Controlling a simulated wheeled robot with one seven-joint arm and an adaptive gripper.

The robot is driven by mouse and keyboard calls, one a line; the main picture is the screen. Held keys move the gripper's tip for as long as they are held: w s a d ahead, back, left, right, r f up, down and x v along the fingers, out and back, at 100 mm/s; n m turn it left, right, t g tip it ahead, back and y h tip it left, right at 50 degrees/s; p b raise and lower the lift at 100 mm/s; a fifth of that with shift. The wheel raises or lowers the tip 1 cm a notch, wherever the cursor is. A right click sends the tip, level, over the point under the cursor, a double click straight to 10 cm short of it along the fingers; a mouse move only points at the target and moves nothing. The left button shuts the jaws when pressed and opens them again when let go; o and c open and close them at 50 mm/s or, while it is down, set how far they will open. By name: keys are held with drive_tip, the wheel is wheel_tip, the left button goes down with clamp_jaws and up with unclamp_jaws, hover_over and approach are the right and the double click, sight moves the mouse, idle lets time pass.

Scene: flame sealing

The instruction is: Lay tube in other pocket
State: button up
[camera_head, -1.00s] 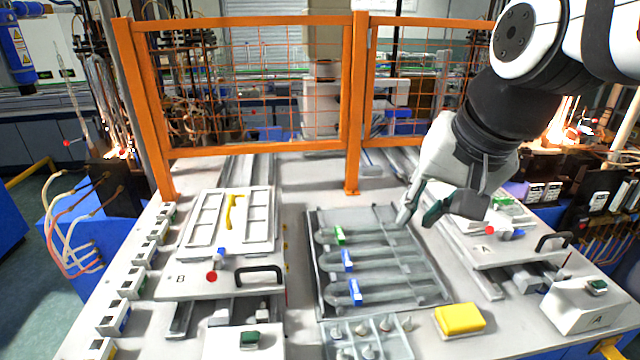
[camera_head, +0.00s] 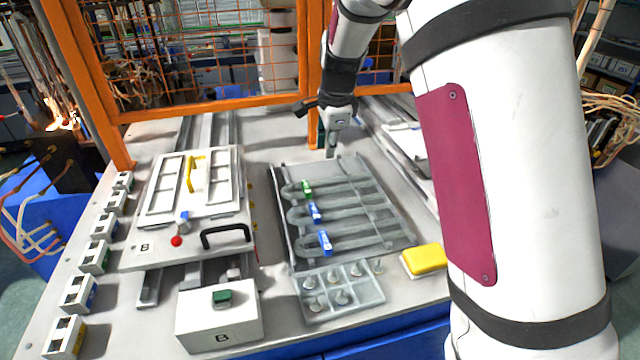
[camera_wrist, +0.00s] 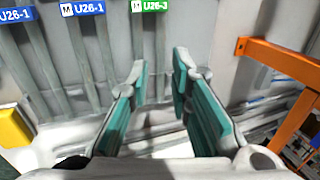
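Several grey U-shaped tubes lie in a row in a grey tray (camera_head: 280,235). The nearest tube (camera_head: 355,238) and the middle one (camera_head: 345,211) carry blue labels; the far one (camera_head: 335,187) carries a green label. My gripper (camera_head: 329,150) points down at the far edge of the tray. In the wrist view, its teal-padded fingers (camera_wrist: 158,68) are apart and nothing is held between them. Fixture B (camera_head: 150,262) has white-framed pockets (camera_head: 165,190).
A yellow piece (camera_head: 192,175) lies on fixture B, which has a black handle (camera_head: 226,236). A yellow block (camera_head: 425,261) and a clear compartment box (camera_head: 340,305) are at the front. The orange mesh fence (camera_head: 215,102) stands behind. My arm hides much of the right side.

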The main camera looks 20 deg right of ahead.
hover_over(323, 180)
drive_tip(key=s, duration=0.2)
wheel_tip(323, 180, down, 8)
drive_tip(key=shift+f, duration=0.1)
drive_tip(key=shift+p+x, duration=0.7)
drive_tip(key=shift+x, duration=1.7)
drive_tip(key=shift+a, duration=0.1)
clamp_jaws()
